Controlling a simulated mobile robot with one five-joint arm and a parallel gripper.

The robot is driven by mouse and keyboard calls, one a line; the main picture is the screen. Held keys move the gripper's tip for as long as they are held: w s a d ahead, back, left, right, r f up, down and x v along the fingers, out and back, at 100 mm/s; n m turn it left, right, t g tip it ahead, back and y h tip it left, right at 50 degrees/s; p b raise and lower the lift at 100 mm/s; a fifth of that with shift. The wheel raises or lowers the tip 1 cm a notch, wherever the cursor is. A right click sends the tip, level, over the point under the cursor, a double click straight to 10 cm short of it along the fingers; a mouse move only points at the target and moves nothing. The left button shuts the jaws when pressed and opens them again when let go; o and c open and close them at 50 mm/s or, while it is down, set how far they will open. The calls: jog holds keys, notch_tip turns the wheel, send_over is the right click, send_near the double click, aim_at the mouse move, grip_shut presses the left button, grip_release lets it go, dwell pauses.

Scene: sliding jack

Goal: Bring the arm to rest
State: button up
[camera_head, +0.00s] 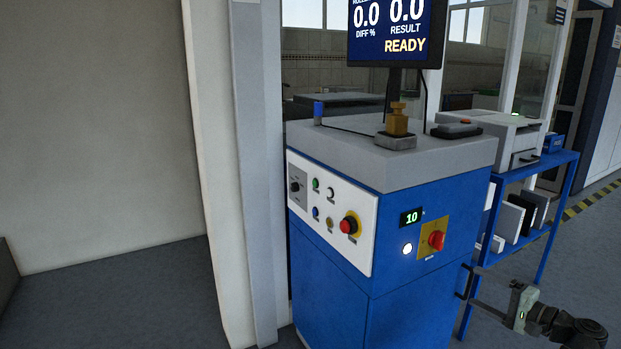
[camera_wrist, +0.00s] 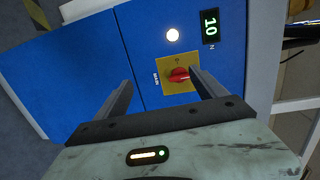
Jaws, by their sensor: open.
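My gripper (camera_head: 464,282) is at the lower right in the head view, beside the right side of the blue cabinet (camera_head: 410,290). Its two fingers are apart, with nothing between them. In the wrist view my gripper (camera_wrist: 161,78) is also open and faces the blue cabinet front (camera_wrist: 95,65). The red rotary switch (camera_wrist: 180,75) on its yellow plate shows between and beyond the fingers, nearer the right finger. No contact with it shows. The same red switch (camera_head: 436,240) in the head view stands clear of the gripper.
A control panel (camera_head: 332,212) with buttons and a red emergency stop (camera_head: 349,225) is on the cabinet's left face. A lit white lamp (camera_head: 407,249) and a green "10" display (camera_head: 411,217) are near the switch. A blue shelf (camera_head: 548,236) stands behind the gripper. Floor at right is open.

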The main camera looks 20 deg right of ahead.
jog(key=w+a+f+n+g+y, duration=0.1)
jog(key=w+a+f+n+g, duration=0.15)
jog(key=a+f, duration=0.45)
jog(key=w+a+f+n+g, duration=0.2)
jog(key=w+a+g, duration=0.2)
jog(key=a, duration=0.6)
jog(key=w+a+f+n+g+y, duration=0.1)
jog(key=w+a+f+n+g, duration=0.15)
jog(key=a+f, duration=0.45)
jog(key=s+a+f+n+g+h, duration=0.1)
jog(key=a+f+n+g+h, duration=0.25)
jog(key=a, duration=0.75)
jog(key=s+a+f+n+g+h, duration=0.2)
jog(key=a+n+g+h, duration=0.15)
jog(key=a, duration=0.65)
notch_tip(320, 180, up, 23)
jog(key=p, duration=2.3)
jog(key=shift+w, duration=0.15)
